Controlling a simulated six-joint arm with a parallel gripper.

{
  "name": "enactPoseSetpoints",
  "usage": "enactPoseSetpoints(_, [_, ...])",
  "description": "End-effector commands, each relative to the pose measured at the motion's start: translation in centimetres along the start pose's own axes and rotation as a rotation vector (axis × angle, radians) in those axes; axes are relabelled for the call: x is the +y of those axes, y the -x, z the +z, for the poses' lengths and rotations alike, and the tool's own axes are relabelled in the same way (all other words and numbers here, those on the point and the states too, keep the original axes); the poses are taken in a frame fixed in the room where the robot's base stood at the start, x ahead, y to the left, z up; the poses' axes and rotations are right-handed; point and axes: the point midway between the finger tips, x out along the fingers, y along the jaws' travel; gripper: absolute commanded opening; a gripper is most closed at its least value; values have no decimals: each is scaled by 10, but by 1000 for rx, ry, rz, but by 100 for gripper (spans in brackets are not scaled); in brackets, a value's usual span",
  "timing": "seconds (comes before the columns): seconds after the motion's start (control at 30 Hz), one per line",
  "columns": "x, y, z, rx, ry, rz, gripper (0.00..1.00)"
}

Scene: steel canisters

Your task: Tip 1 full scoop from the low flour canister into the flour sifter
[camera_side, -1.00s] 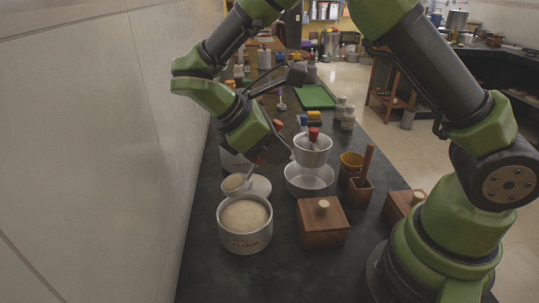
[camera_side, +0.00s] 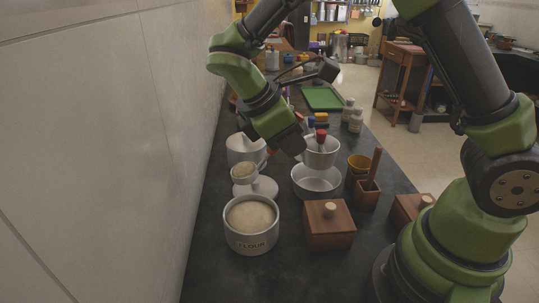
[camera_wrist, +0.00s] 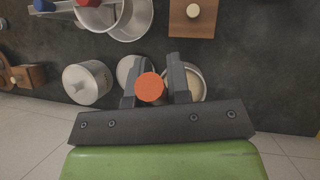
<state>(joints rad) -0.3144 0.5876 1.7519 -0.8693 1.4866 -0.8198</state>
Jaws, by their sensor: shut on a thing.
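My gripper (camera_wrist: 153,90) is shut on the scoop's handle, whose round orange-red end (camera_wrist: 150,88) faces the wrist camera. The scoop's bowl (camera_side: 244,171) holds tan flour in the side view, looks roughly level, and is clear of the canister, above and behind its rim. The low flour canister (camera_side: 251,238), a white open tub with a FLOUR label, stands in front; it also shows partly behind a finger in the wrist view (camera_wrist: 199,82). The metal flour sifter (camera_side: 321,158) is right of my gripper, over a wide pale bowl (camera_side: 317,188). Its inside is hidden in the side view.
A taller white canister (camera_side: 240,148) stands behind the scoop, with a pale round lid (camera_side: 266,189) near it. A wooden box (camera_side: 330,229) with a knob is right of the flour canister.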

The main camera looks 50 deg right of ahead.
Motion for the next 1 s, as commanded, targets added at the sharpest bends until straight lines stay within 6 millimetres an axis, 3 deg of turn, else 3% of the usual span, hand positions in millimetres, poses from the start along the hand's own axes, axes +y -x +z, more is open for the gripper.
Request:
enactPoseSetpoints(0.17, [50, -16, 39, -25, 88, 57, 0])
enactPoseSetpoints(0.3, [94, -34, 91, -54, 201, 132, 0])
enactPoseSetpoints(0.5, [129, -55, 162, -91, 339, 229, 0])
enactPoseSetpoints(0.6, [136, -62, 185, -102, 382, 260, 0])
enactPoseSetpoints(0.8, [140, -68, 205, -115, 423, 289, 0])
enactPoseSetpoints(1.0, [138, -77, 197, -143, 431, 291, 0])
